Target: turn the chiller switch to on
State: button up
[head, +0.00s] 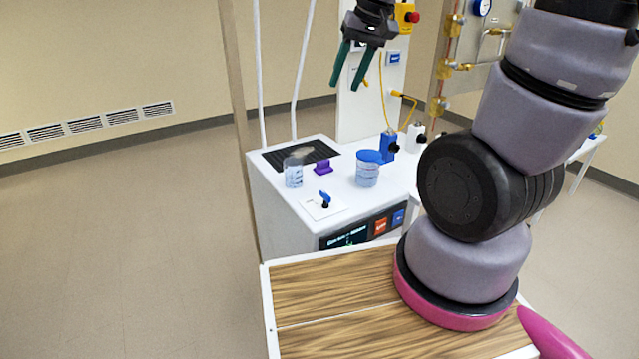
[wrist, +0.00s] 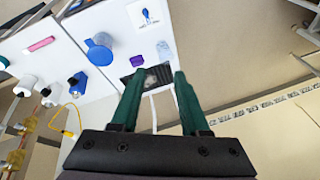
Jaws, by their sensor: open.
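The chiller (head: 284,220) is a white box with a display on its front. Its switch (head: 325,200) is a small blue knob on a white plate on the chiller's top. In the wrist view the blue switch (wrist: 147,14) shows near the top edge, on its white plate. My gripper (head: 344,88) is open and empty, up in the air beyond the switch and well apart from it. In the wrist view its two green fingers (wrist: 157,75) are spread with nothing between them. The words on the switch plate are too small to read.
A dark grille (head: 318,150) lies at the back. Yellow tubing (head: 384,90) hangs behind. Open floor lies left.

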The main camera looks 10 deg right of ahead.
jog(key=w+a+f+n+g+h, duration=0.1)
jog(key=w+a+f+n+g, duration=0.2)
jog(key=f, duration=0.8)
jog(key=n+h, duration=0.1)
send_over(323, 192)
notch_tip(323, 192, down, 8)
jog(key=shift+g+h, duration=0.3)
notch_tip(323, 192, down, 12)
jog(key=shift+r, duration=0.1)
grip_shut()
